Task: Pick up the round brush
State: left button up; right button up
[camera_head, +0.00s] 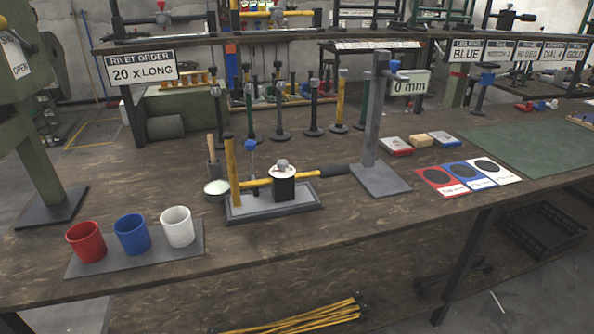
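A slim brown upright item (213,158), which looks like the handle of the round brush, stands at a small dark pot with whitish contents (216,187). It is left of the yellow post on the workbench. Its bristles are not visible, and I cannot tell whether it stands in the pot or behind it. Neither of my grippers is in the head view.
A grey tray (300,210) holds a yellow post (232,168), a black block (283,188) and a yellow-handled tool. Red (86,242), blue (132,234) and white (177,227) cups stand front left. A tall grey stand (373,120) rises right. The front middle bench is clear.

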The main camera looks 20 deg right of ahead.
aim_at(210, 137)
jog(key=i+z, duration=0.3)
jog(key=z, duration=0.2)
jog(key=i+z, duration=0.45)
jog(key=k+j, duration=0.05)
jog(key=k, duration=0.05)
